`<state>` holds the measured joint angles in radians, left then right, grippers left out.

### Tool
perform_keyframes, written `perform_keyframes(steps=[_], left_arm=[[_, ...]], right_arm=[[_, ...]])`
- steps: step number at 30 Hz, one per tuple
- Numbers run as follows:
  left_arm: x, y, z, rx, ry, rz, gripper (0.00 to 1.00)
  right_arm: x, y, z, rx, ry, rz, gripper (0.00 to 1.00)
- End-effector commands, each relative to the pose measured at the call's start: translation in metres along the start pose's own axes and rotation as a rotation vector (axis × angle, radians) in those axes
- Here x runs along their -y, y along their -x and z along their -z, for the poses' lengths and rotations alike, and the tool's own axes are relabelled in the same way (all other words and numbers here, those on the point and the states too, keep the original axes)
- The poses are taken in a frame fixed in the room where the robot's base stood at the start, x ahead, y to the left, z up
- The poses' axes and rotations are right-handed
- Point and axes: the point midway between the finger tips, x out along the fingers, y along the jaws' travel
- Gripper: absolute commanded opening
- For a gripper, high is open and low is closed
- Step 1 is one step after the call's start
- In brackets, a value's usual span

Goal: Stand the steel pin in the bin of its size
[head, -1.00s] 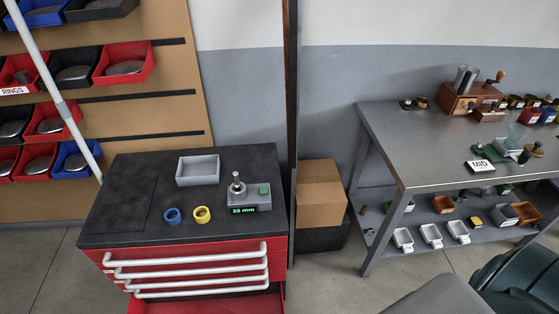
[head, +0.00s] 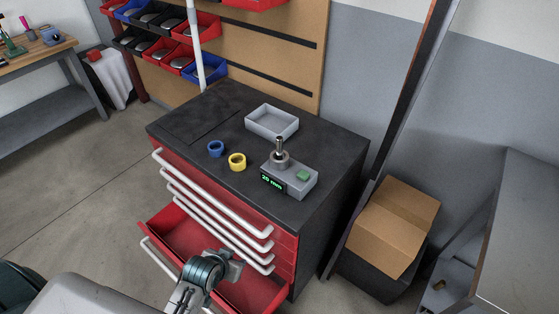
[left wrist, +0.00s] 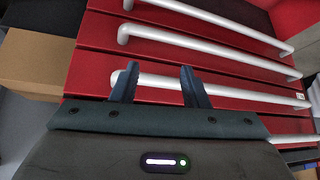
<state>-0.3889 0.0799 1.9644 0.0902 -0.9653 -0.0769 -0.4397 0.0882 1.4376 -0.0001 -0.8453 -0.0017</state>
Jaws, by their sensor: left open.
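The steel pin (head: 279,147) stands upright in a round grey holder on a small gauge (head: 292,184), whose green display reads 20 mm. The gauge sits on the black top of the red tool cabinet. Bins in red, black and blue (head: 211,70) hang in rows on the wall rack; their size labels cannot be read. My left gripper (head: 236,266) is low in front of the cabinet drawers, well below the pin. In the left wrist view its two fingers (left wrist: 158,82) are apart and empty, facing the white drawer handles. My right gripper is not in view.
A grey tray (head: 271,133), a blue ring (head: 215,149) and a yellow ring (head: 237,162) lie on the cabinet top. A white pole (head: 196,48) stands before the rack. A cardboard box (head: 394,215) is right of the cabinet.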

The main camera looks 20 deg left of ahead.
Motion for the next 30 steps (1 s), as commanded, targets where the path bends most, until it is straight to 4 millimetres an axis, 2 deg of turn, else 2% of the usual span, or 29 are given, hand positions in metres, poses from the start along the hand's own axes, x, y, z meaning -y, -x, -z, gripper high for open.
perform_keyframes(steps=[2, 4, 9, 15, 18, 21, 30], left_arm=[[-0.004, 0.016, 0.019, -0.05, -0.009, -0.008, 0.41], [-0.009, 0.032, 0.05, -0.134, -0.017, -0.022, 0.41], [-0.02, 0.061, 0.15, -0.455, -0.027, -0.061, 0.41], [-0.024, 0.098, 0.237, -0.783, -0.018, -0.074, 0.41], [-0.023, 0.116, 0.265, -0.898, -0.009, -0.072, 0.41], [-0.023, 0.123, 0.282, -0.956, -0.003, -0.069, 0.41], [-0.025, 0.101, 0.321, -0.966, -0.002, -0.069, 0.41]], right_arm=[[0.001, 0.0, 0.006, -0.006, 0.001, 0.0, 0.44], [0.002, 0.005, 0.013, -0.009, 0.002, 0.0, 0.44], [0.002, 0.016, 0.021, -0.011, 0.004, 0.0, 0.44], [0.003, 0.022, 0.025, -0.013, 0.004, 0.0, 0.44], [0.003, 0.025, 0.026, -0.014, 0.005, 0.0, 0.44], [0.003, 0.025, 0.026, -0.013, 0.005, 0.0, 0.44], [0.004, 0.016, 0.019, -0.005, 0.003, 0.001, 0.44]])
